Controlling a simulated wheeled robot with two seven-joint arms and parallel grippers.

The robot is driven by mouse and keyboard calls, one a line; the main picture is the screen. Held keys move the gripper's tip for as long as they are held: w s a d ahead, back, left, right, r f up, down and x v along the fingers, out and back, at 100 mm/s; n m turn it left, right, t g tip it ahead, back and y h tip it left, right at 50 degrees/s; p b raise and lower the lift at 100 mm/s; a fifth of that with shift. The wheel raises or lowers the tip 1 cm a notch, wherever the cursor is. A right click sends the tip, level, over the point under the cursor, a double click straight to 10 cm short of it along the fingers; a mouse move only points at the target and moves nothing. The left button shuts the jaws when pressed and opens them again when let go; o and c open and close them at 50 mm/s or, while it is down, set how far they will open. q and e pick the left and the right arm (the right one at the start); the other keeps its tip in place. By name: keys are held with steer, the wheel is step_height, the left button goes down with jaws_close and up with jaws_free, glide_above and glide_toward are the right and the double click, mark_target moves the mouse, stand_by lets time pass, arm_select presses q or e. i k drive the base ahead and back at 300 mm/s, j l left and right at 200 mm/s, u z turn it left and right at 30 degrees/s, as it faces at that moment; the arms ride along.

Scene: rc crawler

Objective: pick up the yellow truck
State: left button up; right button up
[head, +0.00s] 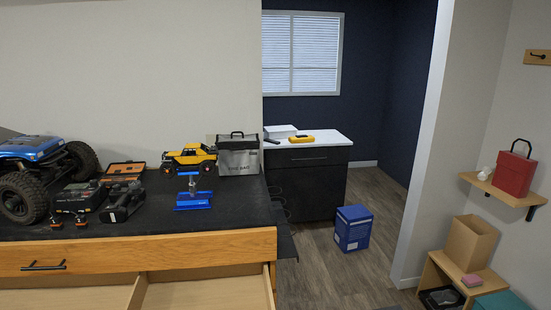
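The small yellow truck (190,158) stands upright on its black wheels at the back of the dark workbench top (240,215) in the head view. It is close to the wall, just left of a grey bag with a black handle. A blue stand (193,196) is in front of it. Neither of my grippers shows in this view.
A large blue crawler (32,160) fills the bench's left end. Black devices (80,199), an orange case (124,170) and the grey bag (238,157) are also there. An open drawer (205,292) juts out in front. The bench's front right is clear.

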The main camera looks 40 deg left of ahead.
mark_target(188, 158)
steer(key=i+l+z, duration=0.2)
steer(key=i+l, duration=0.2)
steer(key=i+l+z, duration=0.2)
steer(key=i, duration=0.25)
steer(key=i+u, duration=0.25)
steer(key=u, duration=0.2)
steer(key=i+u, duration=0.2)
steer(key=u, duration=0.25)
steer(key=i+l+u, duration=0.2)
steer(key=u, duration=0.25)
steer(key=i+u, duration=0.15)
steer(key=u, duration=0.3)
steer(key=i+u, duration=0.2)
steer(key=u, duration=0.25)
steer(key=i+l+u, duration=0.15)
steer(key=u, duration=0.35)
steer(key=i+l+u, duration=0.15)
steer(key=u, duration=0.3)
